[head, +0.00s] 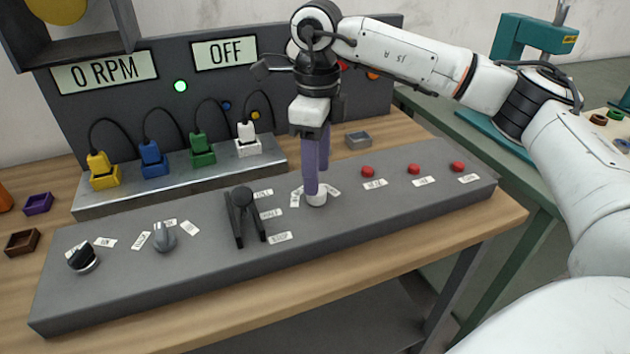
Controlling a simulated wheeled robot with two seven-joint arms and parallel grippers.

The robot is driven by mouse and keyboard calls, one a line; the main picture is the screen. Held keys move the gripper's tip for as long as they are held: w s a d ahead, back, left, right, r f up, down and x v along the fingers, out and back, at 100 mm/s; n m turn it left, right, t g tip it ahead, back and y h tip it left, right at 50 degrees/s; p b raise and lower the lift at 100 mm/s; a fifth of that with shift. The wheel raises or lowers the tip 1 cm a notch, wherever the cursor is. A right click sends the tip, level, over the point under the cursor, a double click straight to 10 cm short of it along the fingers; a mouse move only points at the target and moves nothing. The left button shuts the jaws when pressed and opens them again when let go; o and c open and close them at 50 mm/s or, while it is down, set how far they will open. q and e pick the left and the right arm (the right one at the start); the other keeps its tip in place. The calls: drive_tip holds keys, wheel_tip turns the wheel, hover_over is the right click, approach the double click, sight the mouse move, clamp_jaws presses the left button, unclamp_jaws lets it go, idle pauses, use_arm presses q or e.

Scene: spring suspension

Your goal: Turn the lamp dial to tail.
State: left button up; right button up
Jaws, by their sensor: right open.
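A small white dial (316,199) sits on the sloped grey control panel (400,205), right of the lever. Small white labels lie around it, too small to read and partly covered. My right gripper (314,188) points straight down at this dial from above, its purple fingers open on either side of the dial's top. The fingers hide part of the dial, so I cannot tell its pointing direction or whether they touch it. A display (224,52) on the back board reads OFF. My left gripper is not in view.
A black knob (83,257), a grey knob (164,238) and a black lever (243,215) stand to the left. Three red buttons (413,169) are to the right. Colored plugs (153,160) with cables stand behind. Another display (105,72) reads 0 RPM.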

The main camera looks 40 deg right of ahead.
drive_tip(key=shift+f, duration=2)
drive_tip(key=c, duration=1)
drive_tip(key=shift+c, duration=0.2)
